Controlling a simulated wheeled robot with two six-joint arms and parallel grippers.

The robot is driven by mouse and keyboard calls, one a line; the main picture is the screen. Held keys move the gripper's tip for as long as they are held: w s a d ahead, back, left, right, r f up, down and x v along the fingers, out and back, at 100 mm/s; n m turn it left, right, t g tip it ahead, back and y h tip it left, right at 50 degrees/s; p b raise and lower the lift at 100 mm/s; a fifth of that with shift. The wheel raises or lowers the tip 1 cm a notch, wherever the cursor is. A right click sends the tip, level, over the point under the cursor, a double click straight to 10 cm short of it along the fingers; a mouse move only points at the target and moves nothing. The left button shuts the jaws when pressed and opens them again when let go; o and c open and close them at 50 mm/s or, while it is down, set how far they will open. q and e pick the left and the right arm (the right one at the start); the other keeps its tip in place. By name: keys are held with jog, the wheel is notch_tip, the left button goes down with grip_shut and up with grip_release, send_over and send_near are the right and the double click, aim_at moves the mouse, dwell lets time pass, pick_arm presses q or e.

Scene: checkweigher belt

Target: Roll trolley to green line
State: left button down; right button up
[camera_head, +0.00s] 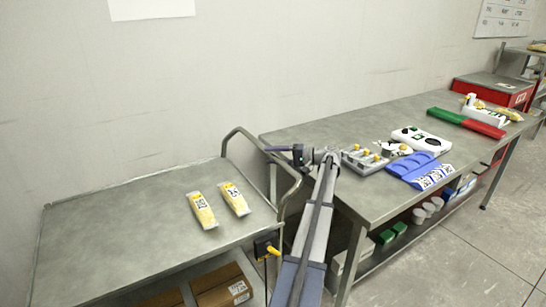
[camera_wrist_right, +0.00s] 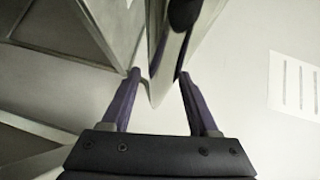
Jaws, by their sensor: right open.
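The grey metal trolley (camera_head: 110,225) stands at the left, with its tubular handle (camera_head: 232,136) at its right end. Two yellow labelled packs (camera_head: 203,210) (camera_head: 234,199) lie on its top. My right gripper (camera_head: 270,149) is open at the handle's upper bar, its fingers pointing left. In the right wrist view, a pale bar-like piece with a dark end shows beyond and between the open fingers (camera_wrist_right: 160,76); I cannot tell whether they touch it. No green line shows on the visible floor. My left gripper is not in view.
A long grey workbench (camera_head: 330,130) stands right of the trolley, holding a grey tray (camera_head: 362,164), blue holders (camera_head: 412,163) and a green and red strip (camera_head: 446,116). Cardboard boxes (camera_head: 220,287) sit on the trolley's lower shelf. Open floor (camera_head: 450,265) lies at the lower right.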

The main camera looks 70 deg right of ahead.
jog(key=shift+s, duration=0.1)
jog(key=p+v, duration=0.1)
jog(key=v, duration=0.6)
jog(key=shift+s, duration=0.3)
jog(key=shift+d+r, duration=0.1)
jog(key=shift+r, duration=0.1)
